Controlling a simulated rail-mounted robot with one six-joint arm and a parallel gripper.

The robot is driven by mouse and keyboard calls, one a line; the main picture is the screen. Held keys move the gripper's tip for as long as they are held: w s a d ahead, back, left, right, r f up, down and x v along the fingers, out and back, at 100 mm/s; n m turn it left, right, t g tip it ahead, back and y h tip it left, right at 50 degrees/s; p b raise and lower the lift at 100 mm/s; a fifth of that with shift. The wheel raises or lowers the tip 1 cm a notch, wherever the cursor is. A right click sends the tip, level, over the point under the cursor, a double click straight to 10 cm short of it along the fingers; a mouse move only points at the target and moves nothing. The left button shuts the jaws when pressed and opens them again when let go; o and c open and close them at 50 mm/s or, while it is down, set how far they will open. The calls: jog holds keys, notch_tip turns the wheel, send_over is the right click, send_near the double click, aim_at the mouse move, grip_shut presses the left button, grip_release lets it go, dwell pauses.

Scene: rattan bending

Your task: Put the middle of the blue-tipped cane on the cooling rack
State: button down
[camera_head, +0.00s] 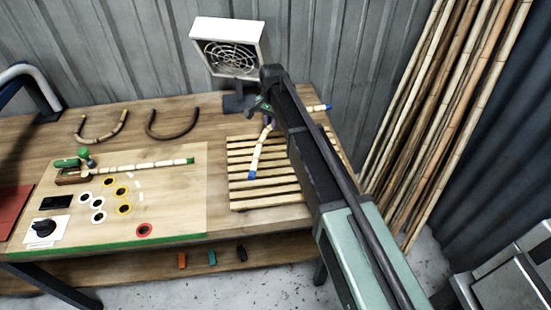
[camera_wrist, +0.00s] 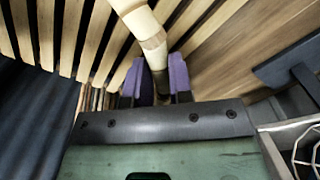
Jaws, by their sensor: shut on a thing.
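The blue-tipped cane (camera_head: 258,153) is pale, jointed and bent, with one blue end over the rack and the other at the rack's far right. My arm hides part of its middle in the head view. The cooling rack (camera_head: 238,192) is a slatted wooden frame on the bench; its slats (camera_wrist: 72,35) also show in the wrist view. My gripper (camera_wrist: 157,88) has purple pads shut on the cane (camera_wrist: 150,38), near its bend, at the rack's far side. I cannot tell whether the cane touches the slats.
A white fan (camera_head: 230,48) stands behind the rack. Two curved canes (camera_head: 100,138) (camera_head: 172,135) lie at the back of the bench. A pegboard (camera_head: 175,215) with a green-tipped cane (camera_head: 140,167) is at left. Tall canes (camera_head: 440,110) lean on the wall at right.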

aim_at(273, 148)
notch_tip(273, 148, down, 10)
jog(key=b, duration=0.7)
jog(key=shift+f+b, duration=0.25)
jog(key=shift+b, duration=0.15)
jog(key=shift+r+p, duration=0.3)
jog(key=shift+f, duration=0.2)
jog(key=c, duration=1)
grip_release()
jog(key=shift+r, duration=0.1)
notch_tip(273, 148, up, 13)
jog(key=p, duration=1.2)
jog(key=shift+f, duration=0.4)
